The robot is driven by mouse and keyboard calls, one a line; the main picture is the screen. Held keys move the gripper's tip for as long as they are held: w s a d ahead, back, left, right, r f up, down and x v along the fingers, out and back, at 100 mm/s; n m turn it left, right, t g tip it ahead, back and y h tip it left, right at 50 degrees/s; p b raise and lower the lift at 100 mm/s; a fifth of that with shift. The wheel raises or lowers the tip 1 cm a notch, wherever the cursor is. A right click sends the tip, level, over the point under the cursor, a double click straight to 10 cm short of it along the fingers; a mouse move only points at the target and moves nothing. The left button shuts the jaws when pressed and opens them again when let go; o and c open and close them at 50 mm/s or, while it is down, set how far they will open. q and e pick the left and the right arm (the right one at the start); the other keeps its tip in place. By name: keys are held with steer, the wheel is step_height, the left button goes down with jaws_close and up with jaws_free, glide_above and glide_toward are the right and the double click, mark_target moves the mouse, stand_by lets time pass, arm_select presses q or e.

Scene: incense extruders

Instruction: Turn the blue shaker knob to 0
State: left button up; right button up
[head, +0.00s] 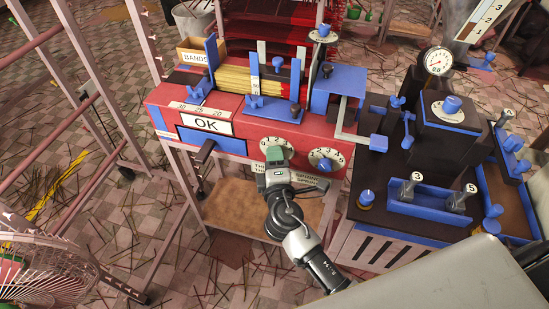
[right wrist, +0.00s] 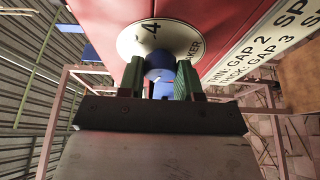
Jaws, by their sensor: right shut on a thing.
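The shaker dial (head: 267,143) is a round white plate on the front of the red machine. It also shows in the right wrist view (right wrist: 129,42), where a 4 and the letters "KER" are readable. Its blue knob (right wrist: 160,62) sits between the green fingers of my right gripper (right wrist: 160,80). In the head view my right gripper (head: 278,156) covers the knob and the lower part of the dial. The gripper is shut on the knob. I cannot tell which number the knob points to. My left gripper is not in view.
A second white dial with a blue knob (head: 326,163) is close to the right of my gripper. An "OK" sign (head: 206,125) and a dark lever (head: 205,151) are to the left. A dark cabinet with blue knobs (head: 367,198) stands at the right.

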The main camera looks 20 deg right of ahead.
steer(key=o, duration=0.9)
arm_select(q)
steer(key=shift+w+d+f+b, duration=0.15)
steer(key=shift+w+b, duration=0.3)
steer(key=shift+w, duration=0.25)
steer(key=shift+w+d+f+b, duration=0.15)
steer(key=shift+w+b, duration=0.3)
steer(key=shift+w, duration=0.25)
arm_select(e)
steer(key=shift+v, duration=5.4)
steer(key=shift+f, duration=0.1)
